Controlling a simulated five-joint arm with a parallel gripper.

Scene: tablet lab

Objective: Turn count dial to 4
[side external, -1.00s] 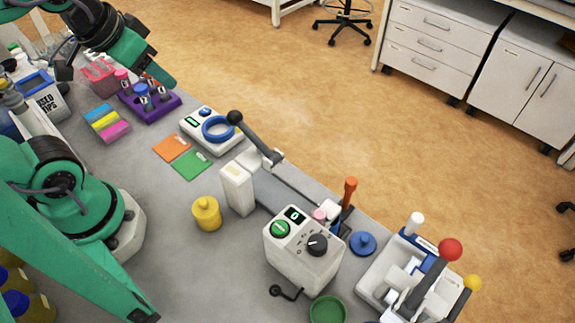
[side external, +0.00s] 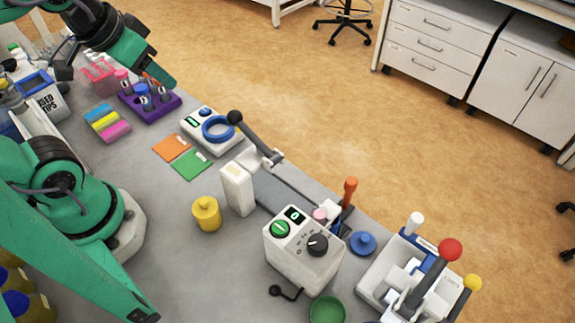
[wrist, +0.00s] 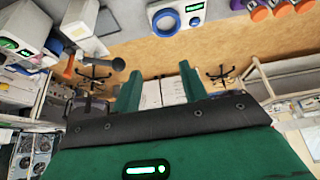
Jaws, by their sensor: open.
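The mark the dial points to is too small to read. My gripper is high at the upper left of the side view, far from the dial. In the wrist view my gripper (wrist: 163,88) shows two green fingers apart, with nothing between them.
A black lever (side external: 257,137), a yellow lidded pot (side external: 206,213) and a crank (side external: 286,292) stand near the box.

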